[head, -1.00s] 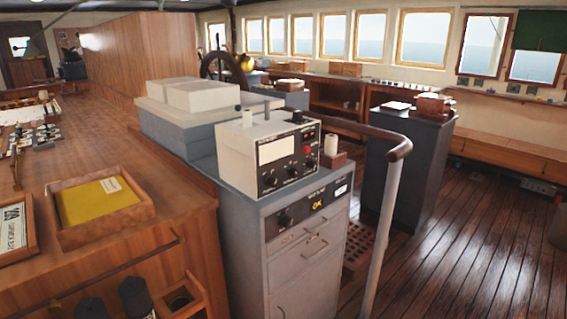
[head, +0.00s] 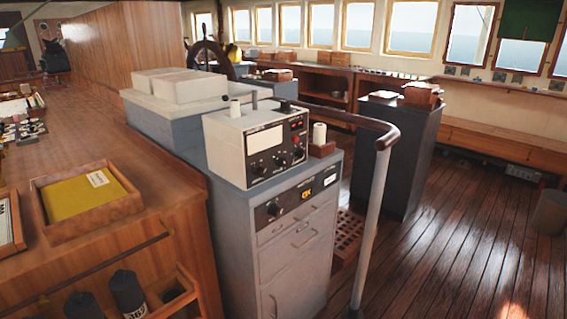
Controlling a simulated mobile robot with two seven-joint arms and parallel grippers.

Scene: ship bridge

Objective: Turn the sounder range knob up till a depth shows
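A white instrument box with a black front panel (head: 266,160) stands on top of a grey cabinet (head: 229,215). The panel has a pale display window (head: 265,139), several dark knobs (head: 281,161) and small red lights. I cannot read its labels or any depth figure at this size. A second black panel (head: 296,201) on the cabinet front below has a round dark knob (head: 275,209) and a small yellow label. I cannot tell which knob is the sounder range knob. Neither of my grippers is in view.
A handrail on a pale post (head: 371,220) stands right of the cabinet. A wooden counter (head: 150,195) with a yellow-lined tray (head: 122,195) is at left. A dark console (head: 397,165) stands behind the rail. The plank floor at right (head: 450,250) is mostly open.

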